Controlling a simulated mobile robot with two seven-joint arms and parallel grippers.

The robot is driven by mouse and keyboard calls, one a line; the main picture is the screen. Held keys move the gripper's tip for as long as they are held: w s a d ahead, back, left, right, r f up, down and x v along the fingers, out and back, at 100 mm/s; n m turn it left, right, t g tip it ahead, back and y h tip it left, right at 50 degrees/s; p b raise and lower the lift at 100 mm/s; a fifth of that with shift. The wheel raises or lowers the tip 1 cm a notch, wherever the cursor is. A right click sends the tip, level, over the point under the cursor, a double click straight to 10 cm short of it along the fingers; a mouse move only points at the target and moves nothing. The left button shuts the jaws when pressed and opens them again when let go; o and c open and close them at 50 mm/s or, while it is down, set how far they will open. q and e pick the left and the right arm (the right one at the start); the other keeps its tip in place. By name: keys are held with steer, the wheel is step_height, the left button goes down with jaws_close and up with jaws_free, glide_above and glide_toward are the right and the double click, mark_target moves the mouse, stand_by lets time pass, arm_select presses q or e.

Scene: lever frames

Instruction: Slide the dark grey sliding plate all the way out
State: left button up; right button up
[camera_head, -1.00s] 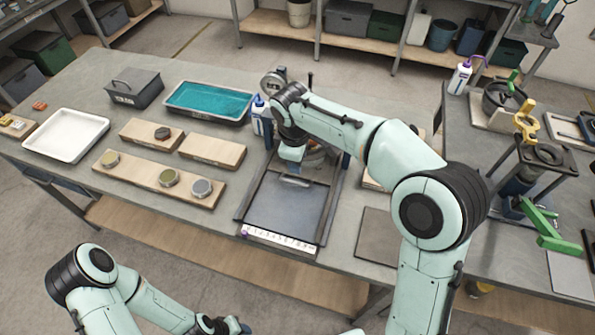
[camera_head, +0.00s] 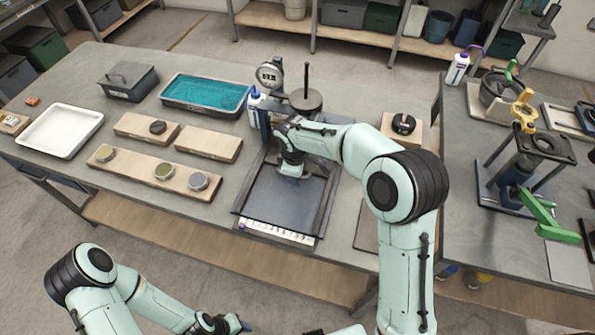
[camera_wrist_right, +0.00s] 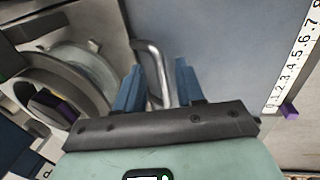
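The dark grey sliding plate (camera_head: 283,203) lies flat in a dark frame with side rails on the bench. In the right wrist view the plate (camera_wrist_right: 225,45) fills the upper right. Its bent metal handle (camera_wrist_right: 153,62) stands at the plate's edge. My right gripper (camera_head: 291,172) is low over the handle; in the wrist view its blue fingers (camera_wrist_right: 158,75) stand apart on either side of the handle, with gaps visible. The gripper hides the handle in the head view. My left gripper (camera_head: 240,326) is at the bottom edge, away from the bench, its fingers unclear.
A white number scale (camera_head: 276,232) with a purple marker runs along the frame's front edge. Behind stand a round press-like fixture (camera_head: 305,101), a dial gauge (camera_head: 268,74) and a bottle (camera_head: 256,104). Wooden boards (camera_head: 165,172) with discs lie left.

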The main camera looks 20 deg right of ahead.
jaws_close()
steer(key=shift+s+a+f+b, duration=0.1)
steer(key=shift+s+a+b, duration=0.15)
steer(key=shift+s+b, duration=0.1)
steer(key=s+a+b, duration=0.2)
steer(key=s, duration=0.1)
steer(key=s+a+b, duration=0.1)
steer(key=s, duration=0.1)
steer(key=shift+s+a+f, duration=0.1)
steer(key=shift+s+a, duration=0.15)
steer(key=shift+a, duration=0.1)
steer(key=s+a+b, duration=0.1)
steer(key=s, duration=0.1)
steer(key=s+a+b, duration=0.1)
steer(key=s+a, duration=0.1)
steer(key=s+a+b, duration=0.1)
steer(key=s+a, duration=0.1)
steer(key=s, duration=0.1)
steer(key=shift+s+r, duration=0.1)
steer(key=shift+r, duration=0.1)
arm_select(q)
steer(key=s+f, duration=0.4)
steer(key=f, duration=0.4)
steer(key=shift+s+f+g, duration=0.2)
steer(key=shift+s+g, duration=0.1)
arm_select(e)
steer(key=shift+s+a, duration=0.25)
steer(key=shift+s, duration=0.2)
